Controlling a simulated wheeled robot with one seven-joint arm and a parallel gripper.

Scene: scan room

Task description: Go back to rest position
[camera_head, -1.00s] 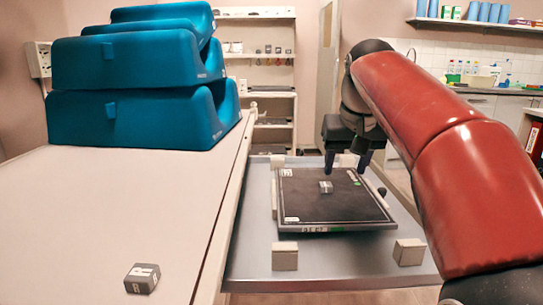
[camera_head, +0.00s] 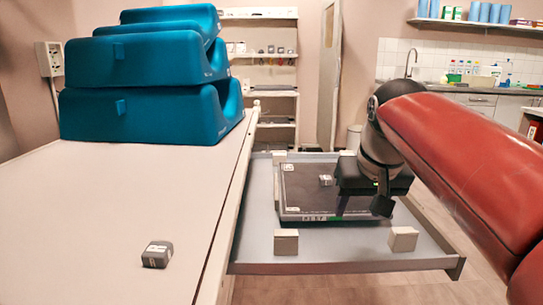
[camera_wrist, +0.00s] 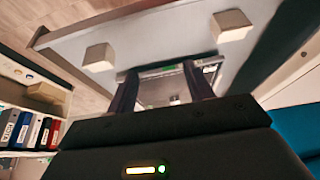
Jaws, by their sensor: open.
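My gripper (camera_head: 375,198) is over the right part of the tray in the head view, its tips partly hidden. The wrist view shows its two dark fingers (camera_wrist: 160,85) apart with nothing held between them. The black flat panel (camera_head: 300,197) lies in the grey metal tray (camera_head: 330,261); my gripper hides its right side. A small grey lettered block (camera_head: 325,180) rests on the panel, left of my gripper and apart from it. Another grey block, marked R (camera_head: 157,254), lies on the pale tabletop (camera_head: 85,220) at left.
Stacked blue cushions (camera_head: 145,115) stand at the back of the table. Beige corner blocks (camera_head: 286,242) sit in the tray. Shelves (camera_head: 262,60) and a sink counter (camera_head: 480,90) are behind. The wrist view also shows binders on a shelf (camera_wrist: 30,130).

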